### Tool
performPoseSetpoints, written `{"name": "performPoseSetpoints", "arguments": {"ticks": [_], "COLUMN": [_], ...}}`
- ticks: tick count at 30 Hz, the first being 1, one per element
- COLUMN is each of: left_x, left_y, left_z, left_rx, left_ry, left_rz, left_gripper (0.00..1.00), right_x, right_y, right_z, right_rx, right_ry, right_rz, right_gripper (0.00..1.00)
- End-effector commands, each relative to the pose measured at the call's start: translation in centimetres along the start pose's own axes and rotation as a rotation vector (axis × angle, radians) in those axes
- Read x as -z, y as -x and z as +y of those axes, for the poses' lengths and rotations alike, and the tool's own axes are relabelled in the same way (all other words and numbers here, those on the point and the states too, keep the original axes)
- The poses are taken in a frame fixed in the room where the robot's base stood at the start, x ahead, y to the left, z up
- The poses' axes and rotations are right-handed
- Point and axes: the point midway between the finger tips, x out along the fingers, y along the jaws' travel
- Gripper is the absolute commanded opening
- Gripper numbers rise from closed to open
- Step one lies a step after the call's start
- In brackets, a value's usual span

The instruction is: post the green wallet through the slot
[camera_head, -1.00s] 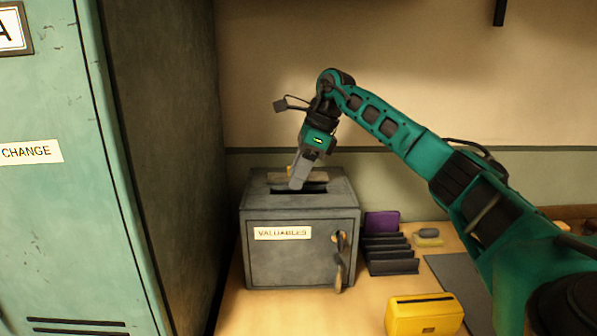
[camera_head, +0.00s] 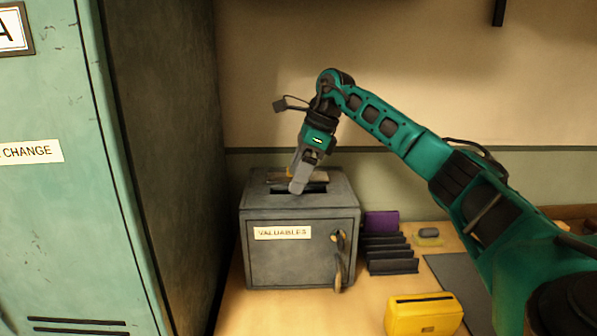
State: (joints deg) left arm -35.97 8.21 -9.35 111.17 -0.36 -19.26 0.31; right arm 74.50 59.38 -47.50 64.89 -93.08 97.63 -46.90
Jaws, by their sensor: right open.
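The grey metal box labelled VALUABLES (camera_head: 290,265) stands on the wooden counter, with a dark slot (camera_head: 285,190) in its top. My right gripper (camera_head: 297,184) points down at the slot, its fingertips at or just above the opening. It is open, and I see no wallet between its fingers. No green wallet shows anywhere in view. A purple wallet (camera_head: 381,222) stands in a dark rack right of the box. My left gripper is not in view.
The dark slotted rack (camera_head: 392,267) stands close beside the box. A yellow case (camera_head: 424,315) sits at the front, and a small grey-and-yellow item (camera_head: 429,235) lies behind. A green locker (camera_head: 75,180) blocks the left side. Keys hang at the box front (camera_head: 339,258).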

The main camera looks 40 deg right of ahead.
Motion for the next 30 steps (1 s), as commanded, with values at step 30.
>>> {"name": "performPoseSetpoints", "arguments": {"ticks": [30], "left_x": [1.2], "left_y": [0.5], "left_z": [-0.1], "left_rx": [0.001], "left_ry": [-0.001], "left_rz": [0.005], "left_gripper": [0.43], "right_x": [0.0], "right_y": [13.1], "right_z": [0.1], "right_rx": [0.002], "right_ry": [0.001], "right_rz": [-0.001], "right_gripper": [1.0]}}
